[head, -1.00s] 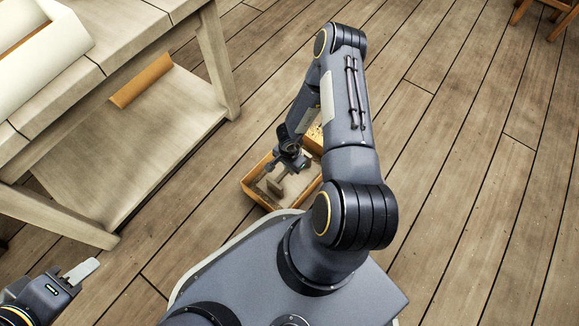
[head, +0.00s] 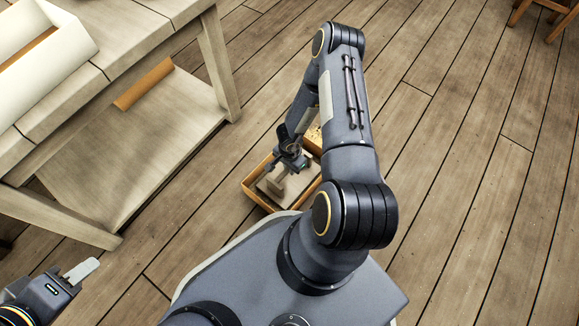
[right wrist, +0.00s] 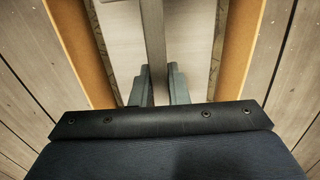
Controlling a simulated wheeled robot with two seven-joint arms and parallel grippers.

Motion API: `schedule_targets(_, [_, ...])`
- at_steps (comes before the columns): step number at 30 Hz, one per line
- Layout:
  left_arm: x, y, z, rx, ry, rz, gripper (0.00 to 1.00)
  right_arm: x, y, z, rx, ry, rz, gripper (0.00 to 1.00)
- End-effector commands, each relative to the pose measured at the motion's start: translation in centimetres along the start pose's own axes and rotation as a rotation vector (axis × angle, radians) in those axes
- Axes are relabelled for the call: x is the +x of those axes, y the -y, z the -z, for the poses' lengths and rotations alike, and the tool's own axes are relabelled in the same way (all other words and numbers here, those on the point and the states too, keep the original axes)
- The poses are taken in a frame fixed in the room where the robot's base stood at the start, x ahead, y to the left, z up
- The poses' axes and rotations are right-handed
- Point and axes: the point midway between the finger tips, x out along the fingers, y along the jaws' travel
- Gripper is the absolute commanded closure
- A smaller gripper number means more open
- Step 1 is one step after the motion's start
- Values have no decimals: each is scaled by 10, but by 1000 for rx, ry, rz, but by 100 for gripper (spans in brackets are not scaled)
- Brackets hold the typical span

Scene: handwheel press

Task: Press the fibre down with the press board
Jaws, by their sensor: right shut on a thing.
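The press board (head: 294,187) is a flat pale plate with an upright handle, inside an open wooden box (head: 256,199) on the floor. My right gripper (head: 283,172) is above the box and shut on the handle. The right wrist view shows the handle (right wrist: 154,45) between the fingers and the flat board (right wrist: 180,40) below. Narrow strips of mottled fibre (right wrist: 218,45) show between the board and the box walls (right wrist: 240,50). The board hides the rest of the fibre. My left gripper (head: 80,272) is at the lower left, away from the box; its finger gap is not clear.
A wooden workbench (head: 60,85) with a lower shelf stands at the left. A brown roll (head: 145,84) lies on that shelf. Plank floor to the right of the box is clear. Wooden furniture legs (head: 540,12) show at the top right.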

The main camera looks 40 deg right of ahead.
Motion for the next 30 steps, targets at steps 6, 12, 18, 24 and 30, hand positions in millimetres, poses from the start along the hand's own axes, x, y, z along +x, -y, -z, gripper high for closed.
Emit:
schedule_targets(6, [-18,-8,9,0,0,0,64,-23,1,0,0,-1,2,100])
schedule_targets(12, [-31,-14,16,0,0,0,64,-38,1,0,-1,-2,2,100])
schedule_targets(18, [-44,-20,22,0,0,0,64,-54,1,0,-2,-1,3,100])
schedule_targets(24, [-56,-26,28,0,0,0,64,-70,1,0,-1,-1,3,100])
schedule_targets(30, [-69,-32,35,0,0,0,64,-85,1,0,0,-2,2,100])
